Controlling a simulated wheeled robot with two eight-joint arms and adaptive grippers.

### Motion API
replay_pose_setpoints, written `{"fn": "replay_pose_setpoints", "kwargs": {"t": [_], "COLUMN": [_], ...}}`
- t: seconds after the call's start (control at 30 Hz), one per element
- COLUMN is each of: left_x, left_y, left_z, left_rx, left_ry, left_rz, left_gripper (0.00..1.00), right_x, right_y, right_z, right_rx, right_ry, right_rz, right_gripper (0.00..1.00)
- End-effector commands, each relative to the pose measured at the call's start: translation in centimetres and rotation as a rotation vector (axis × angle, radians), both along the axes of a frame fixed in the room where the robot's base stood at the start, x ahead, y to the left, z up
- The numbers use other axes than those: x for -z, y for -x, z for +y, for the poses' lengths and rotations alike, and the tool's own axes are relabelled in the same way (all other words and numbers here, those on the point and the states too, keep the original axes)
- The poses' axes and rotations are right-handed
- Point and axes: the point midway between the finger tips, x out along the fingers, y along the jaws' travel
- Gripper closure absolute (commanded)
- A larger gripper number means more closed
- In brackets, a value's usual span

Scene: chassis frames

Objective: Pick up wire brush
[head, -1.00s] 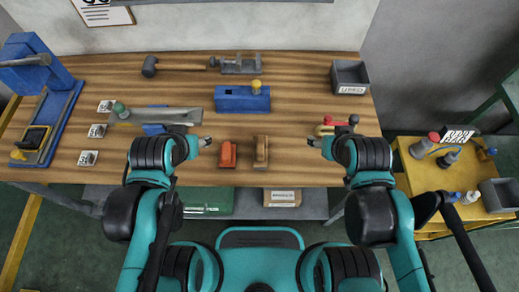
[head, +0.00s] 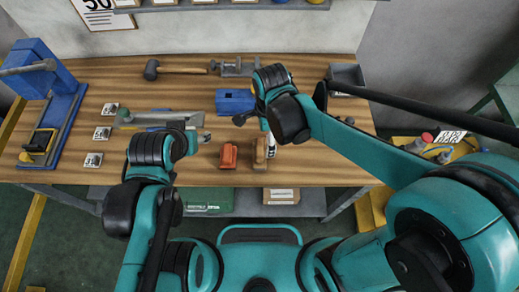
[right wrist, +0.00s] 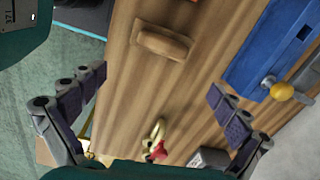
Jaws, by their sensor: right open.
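A brown wooden block-like piece, which looks like the wire brush (head: 260,151), lies near the front edge of the bench; its bristles do not show. It also shows in the right wrist view (right wrist: 163,43), ahead of the fingers and apart from them. My right gripper (head: 255,137) is over the bench close to this brush in the head view. In the right wrist view the two fingers (right wrist: 157,86) are spread wide with nothing between them. My left gripper (head: 203,137) is over the bench, left of the brush; its fingers are too small to judge.
An orange block (head: 228,156) lies just left of the brush. A blue block-shaped fixture (head: 235,101) stands behind, and a grey plane-like tool (head: 150,117) lies left. A mallet (head: 175,70) is at the back. A red-and-yellow tool (right wrist: 156,143) lies on the bench.

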Motion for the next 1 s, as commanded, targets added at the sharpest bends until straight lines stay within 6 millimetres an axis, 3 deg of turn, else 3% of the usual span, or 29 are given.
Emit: {"fn": "replay_pose_setpoints", "kwargs": {"t": [0.2,0.57,0.8,1.0], "left_x": [-0.2,1.3,2.8,2.7], "left_y": [0.0,0.0,0.0,0.0], "left_z": [0.0,0.0,0.0,0.0], "left_rx": [0.0,0.0,0.0,0.0], "left_ry": [0.0,0.0,0.0,0.0], "left_rz": [0.0,0.0,0.0,0.0], "left_gripper": [0.49,0.49,0.49,0.49], "right_x": [1.5,5.2,8.7,8.9], "right_y": [0.1,-0.3,-0.7,-0.6], "right_z": [1.8,1.9,1.9,1.9], "right_rx": [0.15,0.157,0.156,0.156], "right_ry": [0.02,0.019,0.019,0.019], "right_rz": [0.055,0.055,0.054,0.054], "right_gripper": [0.0,0.0,0.0,0.0]}}
